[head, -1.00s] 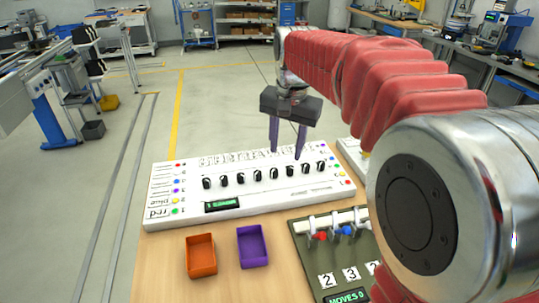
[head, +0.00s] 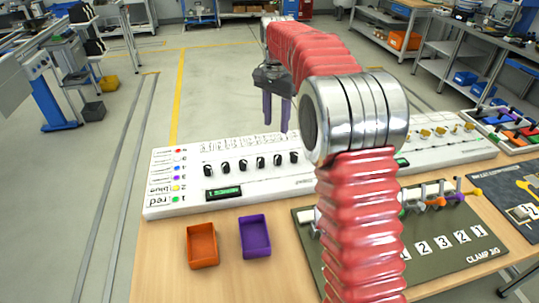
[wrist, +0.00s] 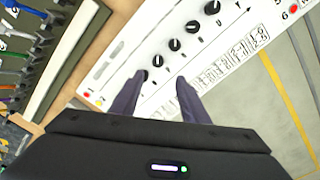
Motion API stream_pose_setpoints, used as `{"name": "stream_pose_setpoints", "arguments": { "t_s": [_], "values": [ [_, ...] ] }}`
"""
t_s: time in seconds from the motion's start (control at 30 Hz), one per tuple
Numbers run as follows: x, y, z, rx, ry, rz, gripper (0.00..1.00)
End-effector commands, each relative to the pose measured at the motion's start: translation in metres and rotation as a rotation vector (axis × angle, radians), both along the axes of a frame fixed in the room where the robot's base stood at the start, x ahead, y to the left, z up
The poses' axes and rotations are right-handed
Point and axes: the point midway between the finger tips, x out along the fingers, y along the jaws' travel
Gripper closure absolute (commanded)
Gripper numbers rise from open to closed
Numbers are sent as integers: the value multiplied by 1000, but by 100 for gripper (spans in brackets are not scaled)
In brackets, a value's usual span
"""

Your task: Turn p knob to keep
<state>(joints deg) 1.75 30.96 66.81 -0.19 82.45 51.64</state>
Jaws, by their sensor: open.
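A long white panel (head: 170,203) lies on the wooden table in the head view. It carries a row of black knobs (head: 243,164) with small labels, and a green-lit display (head: 223,193) whose text I cannot read. I cannot tell which knob is the p knob. My gripper (head: 276,127) hangs above the panel's far side, fingers pointing down, open and empty. In the wrist view the black knobs (wrist: 175,44) run in a diagonal row beyond and between my fingertips (wrist: 160,78). The left finger partly overlaps one end knob (wrist: 144,75). My arm hides the panel's middle.
An orange tray (head: 202,246) and a purple tray (head: 254,237) stand in front of the panel. A dark green clamp jig board (head: 460,251) lies to the right, partly behind my arm. Brass-coloured knobs (head: 440,131) sit farther right. Bare table lies around the trays.

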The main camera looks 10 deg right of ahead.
Motion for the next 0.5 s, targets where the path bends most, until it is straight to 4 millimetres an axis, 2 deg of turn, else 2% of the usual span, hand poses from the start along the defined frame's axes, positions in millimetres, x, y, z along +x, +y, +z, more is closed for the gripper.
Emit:
{"name": "stream_pose_setpoints", "arguments": {
  "t_s": [0.27, 0.5],
  "values": [
    [-1, -8, -6, 0, 1, -12, 59],
    [-1, -8, -32, 0, 3, -13, 59]
  ]
}}
